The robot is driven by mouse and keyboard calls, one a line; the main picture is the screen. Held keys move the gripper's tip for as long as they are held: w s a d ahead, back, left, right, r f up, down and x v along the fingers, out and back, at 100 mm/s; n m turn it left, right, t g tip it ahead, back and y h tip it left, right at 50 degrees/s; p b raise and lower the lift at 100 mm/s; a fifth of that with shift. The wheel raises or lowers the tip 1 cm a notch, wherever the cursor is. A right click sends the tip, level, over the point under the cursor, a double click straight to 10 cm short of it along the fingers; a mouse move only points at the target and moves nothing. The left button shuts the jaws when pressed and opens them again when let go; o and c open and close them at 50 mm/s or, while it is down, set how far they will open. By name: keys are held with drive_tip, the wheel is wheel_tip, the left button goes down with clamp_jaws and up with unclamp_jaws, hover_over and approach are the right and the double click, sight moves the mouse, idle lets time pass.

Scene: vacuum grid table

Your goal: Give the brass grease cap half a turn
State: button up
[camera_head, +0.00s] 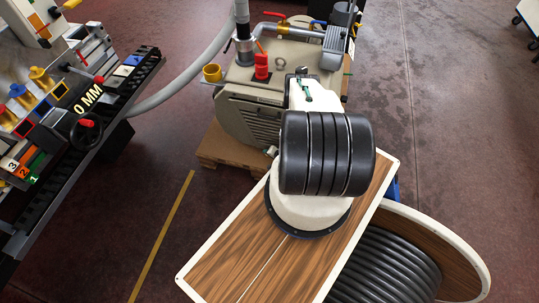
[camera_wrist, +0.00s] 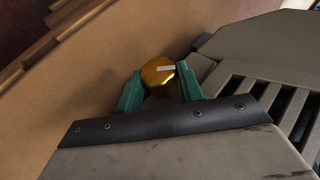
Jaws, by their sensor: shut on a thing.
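The brass grease cap (camera_wrist: 158,71) shows in the wrist view, a faceted golden knob with a short pale mark across its face. The mark lies nearly level in the picture. My gripper (camera_wrist: 160,78) has one green finger on each side of the cap and is shut on it. The lower part of the cap is hidden behind the gripper. In the head view my arm covers the place where the gripper works, and I cannot make out the cap there with certainty.
A grey pump (camera_head: 250,112) with slatted sides stands on a wooden pallet (camera_head: 222,150). A control bench (camera_head: 60,150) is at left, a cable reel (camera_head: 455,255) at lower right.

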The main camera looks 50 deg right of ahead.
drive_tip(key=o, duration=1)
drive_tip(key=shift+d, duration=0.1)
drive_tip(key=shift+v, duration=3.95)
